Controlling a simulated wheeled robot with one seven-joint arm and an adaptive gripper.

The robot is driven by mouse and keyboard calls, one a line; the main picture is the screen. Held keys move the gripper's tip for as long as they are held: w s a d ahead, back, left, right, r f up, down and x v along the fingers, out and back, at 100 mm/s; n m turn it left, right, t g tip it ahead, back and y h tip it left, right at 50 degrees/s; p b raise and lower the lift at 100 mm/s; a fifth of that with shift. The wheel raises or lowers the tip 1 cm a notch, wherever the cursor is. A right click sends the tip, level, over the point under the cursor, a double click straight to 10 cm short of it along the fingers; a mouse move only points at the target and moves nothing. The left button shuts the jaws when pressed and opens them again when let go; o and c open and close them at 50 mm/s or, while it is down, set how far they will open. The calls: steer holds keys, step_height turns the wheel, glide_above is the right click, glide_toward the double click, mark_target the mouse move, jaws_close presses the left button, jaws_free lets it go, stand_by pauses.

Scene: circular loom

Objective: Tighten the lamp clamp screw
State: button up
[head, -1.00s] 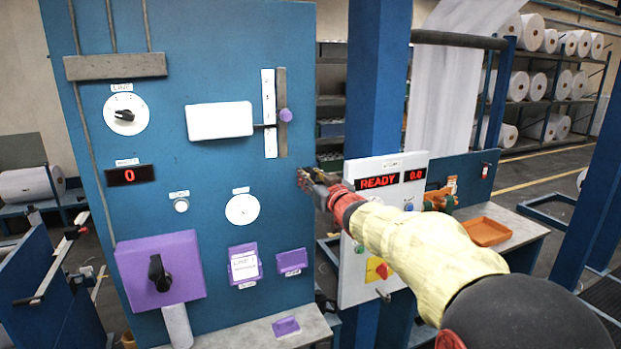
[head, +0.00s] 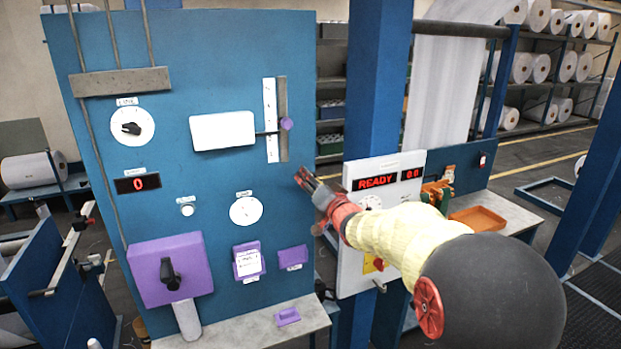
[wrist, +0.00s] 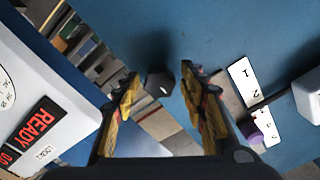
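My gripper (head: 308,182) is in front of the right edge of the blue panel in the head view. In the wrist view its two yellow-and-black fingers (wrist: 159,76) are apart, with nothing held between them. A small dark faceted knob (wrist: 160,84) shows between and beyond the fingertips, near the blue panel's edge; it may be the clamp screw, but I cannot tell for sure. It looks apart from both fingers. In the head view I cannot make it out by the gripper. No lamp can be clearly identified.
The blue panel (head: 215,60) carries a white box (head: 222,131), a slider with a purple knob (head: 286,123), dials and a purple switch box (head: 171,270). A white READY control box (head: 355,245) stands close right of my gripper. An orange tray (head: 492,219) lies on the right bench.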

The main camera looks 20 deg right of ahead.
steer(key=shift+o, duration=0.2)
steer(key=s, duration=0.7)
steer(key=shift+d, duration=0.1)
